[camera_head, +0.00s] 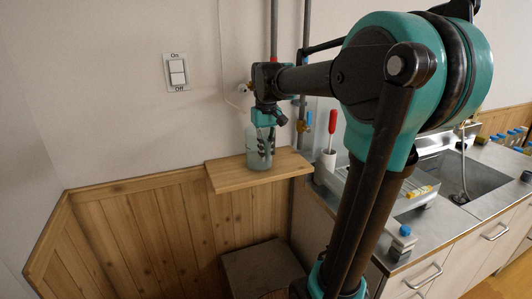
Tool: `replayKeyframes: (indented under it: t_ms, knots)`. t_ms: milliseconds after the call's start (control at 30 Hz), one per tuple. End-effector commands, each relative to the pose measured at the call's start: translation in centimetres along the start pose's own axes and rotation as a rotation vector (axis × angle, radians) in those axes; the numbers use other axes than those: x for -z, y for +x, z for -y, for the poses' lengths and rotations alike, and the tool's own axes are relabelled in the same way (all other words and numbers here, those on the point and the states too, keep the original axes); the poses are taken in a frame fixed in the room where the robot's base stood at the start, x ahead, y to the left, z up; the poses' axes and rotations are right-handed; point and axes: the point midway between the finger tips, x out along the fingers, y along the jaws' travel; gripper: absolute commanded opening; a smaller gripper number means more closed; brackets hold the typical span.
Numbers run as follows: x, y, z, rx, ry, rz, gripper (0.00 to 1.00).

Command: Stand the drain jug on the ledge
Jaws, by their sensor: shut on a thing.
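The drain jug (256,157) is a clear, slightly greenish jar. It is upright at the wall, over the middle of the wooden ledge (226,177). Its base shows against the ledge top; I cannot tell whether it rests on the wood or hangs just above it. My gripper (264,127) reaches down from above and is shut on the jug's upper part. The fingers and wrist hide the jug's top.
A sink counter (417,207) stands to the right, with a white holder and red-handled brush (329,152) near the ledge. A brass tap (304,122) and vertical pipes are behind my arm. A brown box (262,270) is below the ledge. A switch (177,72) is on the wall.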

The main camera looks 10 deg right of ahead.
Motion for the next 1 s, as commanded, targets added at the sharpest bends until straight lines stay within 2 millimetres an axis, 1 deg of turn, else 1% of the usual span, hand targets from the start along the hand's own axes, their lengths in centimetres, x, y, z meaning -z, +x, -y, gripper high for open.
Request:
replayKeyframes:
  t_ms: [767,800,933,1000]
  knots:
    - [0.01,0.61,0.00,0.000,0.000,0.000,0.00]
    - [0.01,0.61,0.00,0.000,0.000,0.000,0.11]
    - [0.01,0.61,0.00,0.000,0.000,0.000,0.27]
    - [0.01,0.61,0.00,0.000,0.000,0.000,0.34]
